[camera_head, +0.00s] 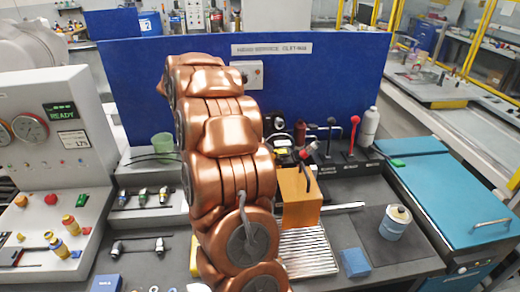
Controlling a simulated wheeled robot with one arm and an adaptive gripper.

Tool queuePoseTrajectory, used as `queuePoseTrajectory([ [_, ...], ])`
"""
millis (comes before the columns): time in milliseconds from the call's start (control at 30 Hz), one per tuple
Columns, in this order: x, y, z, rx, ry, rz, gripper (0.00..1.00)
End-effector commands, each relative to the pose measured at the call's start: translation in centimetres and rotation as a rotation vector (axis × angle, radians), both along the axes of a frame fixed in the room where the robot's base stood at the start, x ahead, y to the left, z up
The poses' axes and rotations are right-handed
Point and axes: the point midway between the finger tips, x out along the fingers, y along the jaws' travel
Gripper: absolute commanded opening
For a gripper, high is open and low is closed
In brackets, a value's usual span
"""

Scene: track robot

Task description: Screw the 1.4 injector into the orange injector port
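An orange block (299,198) stands right of my arm, above a ribbed silver plate. It may hold the orange injector port, but no port opening can be made out. A dark curved piece shows at its upper right. Several small injector-like parts (143,196) stand in a rack on the left bench. More metal fittings (138,246) are on a dark bar in front of it. No 1.4 marking is legible. My copper-coloured arm fills the middle and hides part of the bench. My gripper cannot be made out; it may be behind the arm.
A grey console (88,150) with gauges and knobs stands left. A green cup (163,145) is beside my arm. Red- and black-knobbed levers (354,136) stand behind the block. A white-and-blue can (396,220), blue cube (354,263) and teal case (450,195) are right. A blue panel (340,70) closes the back.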

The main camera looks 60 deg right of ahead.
Motion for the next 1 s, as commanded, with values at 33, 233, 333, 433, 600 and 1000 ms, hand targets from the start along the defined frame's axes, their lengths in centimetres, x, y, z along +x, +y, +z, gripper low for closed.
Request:
queuePoseTrajectory([
  [33, 0.02, -0.01, 0.01, 0.019, 0.015, 0.025, 0.48],
  [233, -0.01, -0.02, 0.01, 0.05, 0.04, 0.064, 0.48],
  [333, -0.01, -0.01, 0.0, 0.049, 0.039, 0.063, 0.48],
  [433, -0.02, -0.01, 0.01, 0.049, 0.039, 0.062, 0.48],
  [600, -0.02, 0.01, 0.0, 0.048, 0.038, 0.061, 0.48],
  [1000, -0.02, 0.01, -0.01, 0.049, 0.038, 0.061, 0.4],
])
